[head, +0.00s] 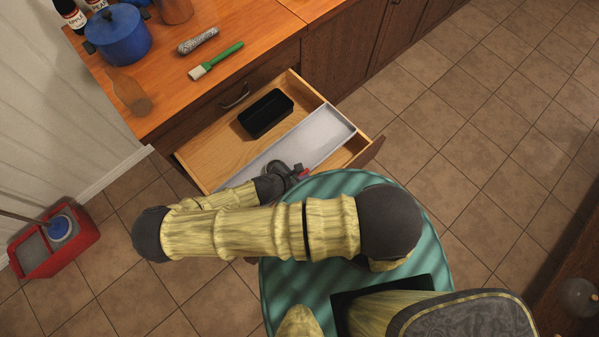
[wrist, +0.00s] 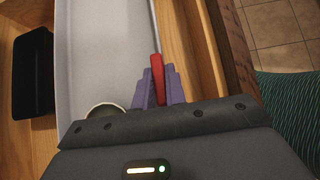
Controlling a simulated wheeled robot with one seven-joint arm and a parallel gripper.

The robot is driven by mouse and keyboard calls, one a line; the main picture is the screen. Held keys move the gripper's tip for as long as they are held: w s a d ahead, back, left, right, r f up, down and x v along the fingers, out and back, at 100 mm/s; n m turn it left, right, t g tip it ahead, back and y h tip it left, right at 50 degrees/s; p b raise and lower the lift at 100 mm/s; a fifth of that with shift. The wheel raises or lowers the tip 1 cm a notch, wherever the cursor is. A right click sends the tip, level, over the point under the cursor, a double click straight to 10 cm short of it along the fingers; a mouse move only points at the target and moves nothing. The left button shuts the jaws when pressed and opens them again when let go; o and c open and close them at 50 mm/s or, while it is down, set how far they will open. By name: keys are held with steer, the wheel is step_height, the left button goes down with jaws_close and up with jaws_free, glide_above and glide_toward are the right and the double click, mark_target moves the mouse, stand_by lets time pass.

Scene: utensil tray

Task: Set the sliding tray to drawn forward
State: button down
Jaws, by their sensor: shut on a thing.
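The sliding tray (head: 318,133) is a long pale grey tray lying across the open wooden drawer (head: 215,140), close to the drawer's front side. A narrow strip of bare wood shows between it and the drawer front. It also fills the upper middle of the wrist view (wrist: 108,55). A red tab (wrist: 157,68) stands at the tray's front edge. My gripper (wrist: 158,92) has its purple fingers shut on this tab. In the head view my gripper (head: 298,173) is at the tray's front edge, and my arm hides part of the tray's near end.
A black container (head: 266,112) lies in the drawer behind the tray; it shows at the left of the wrist view (wrist: 33,75). The counter holds a blue pot (head: 118,38), a green brush (head: 217,60) and a grater-like tool (head: 198,41). A red bucket (head: 55,243) stands on the floor.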

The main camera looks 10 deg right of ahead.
steer(key=c, duration=1.4)
jaws_free()
steer(key=shift+c, duration=0.2)
steer(key=shift+a, duration=0.1)
steer(key=b+v, duration=0.2)
steer(key=v, duration=1.5)
steer(key=shift+r, duration=0.15)
